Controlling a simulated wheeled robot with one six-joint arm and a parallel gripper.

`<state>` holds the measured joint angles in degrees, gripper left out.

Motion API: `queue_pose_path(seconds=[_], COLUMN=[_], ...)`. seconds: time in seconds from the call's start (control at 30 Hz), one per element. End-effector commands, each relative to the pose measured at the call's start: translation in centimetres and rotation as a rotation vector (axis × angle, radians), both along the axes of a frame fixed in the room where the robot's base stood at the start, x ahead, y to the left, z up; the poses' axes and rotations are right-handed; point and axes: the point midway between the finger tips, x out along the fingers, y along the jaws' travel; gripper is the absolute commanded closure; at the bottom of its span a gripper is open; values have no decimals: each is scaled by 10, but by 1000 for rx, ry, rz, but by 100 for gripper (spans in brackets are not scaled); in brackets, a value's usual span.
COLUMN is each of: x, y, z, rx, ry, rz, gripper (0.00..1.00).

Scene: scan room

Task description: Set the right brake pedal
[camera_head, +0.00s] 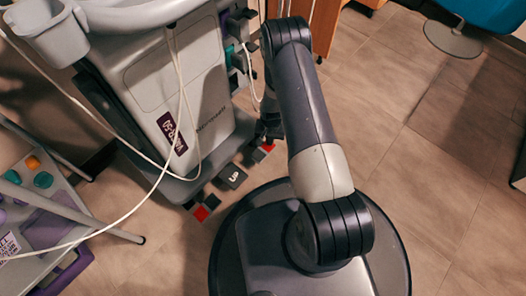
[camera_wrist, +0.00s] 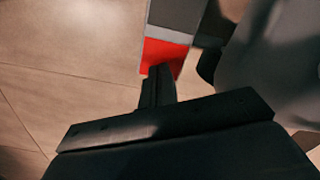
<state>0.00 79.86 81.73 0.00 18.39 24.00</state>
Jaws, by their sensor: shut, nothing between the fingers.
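The right brake pedal (camera_head: 268,147) has a red part and a grey part. It sits low at the right front corner of the grey cart (camera_head: 180,95), partly hidden by my arm. In the wrist view its red face (camera_wrist: 165,56) lies just beyond my fingertips. My gripper (camera_wrist: 160,72) is shut and empty, with its tips overlapping the lower edge of the red face. I cannot tell whether they touch it. In the head view my gripper (camera_head: 268,130) is a small dark shape above the pedal, mostly hidden behind the arm.
A dark pedal marked UP (camera_head: 232,177) and another red-and-grey pedal (camera_head: 203,211) stand left along the cart base. White cables hang over the cart. A shelf trolley (camera_head: 45,200) stands at left. Tiled floor at right (camera_head: 430,150) is clear.

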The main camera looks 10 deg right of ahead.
Motion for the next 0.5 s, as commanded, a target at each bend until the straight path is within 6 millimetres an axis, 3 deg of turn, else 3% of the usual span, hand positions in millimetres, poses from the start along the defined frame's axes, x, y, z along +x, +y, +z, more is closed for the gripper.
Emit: queue_pose_path(seconds=[0.27, 0.5], x=[0, 0], y=[0, 0], z=[0, 18], rx=[0, 0], ry=[0, 0], rz=[0, 0], gripper=[100, 100])
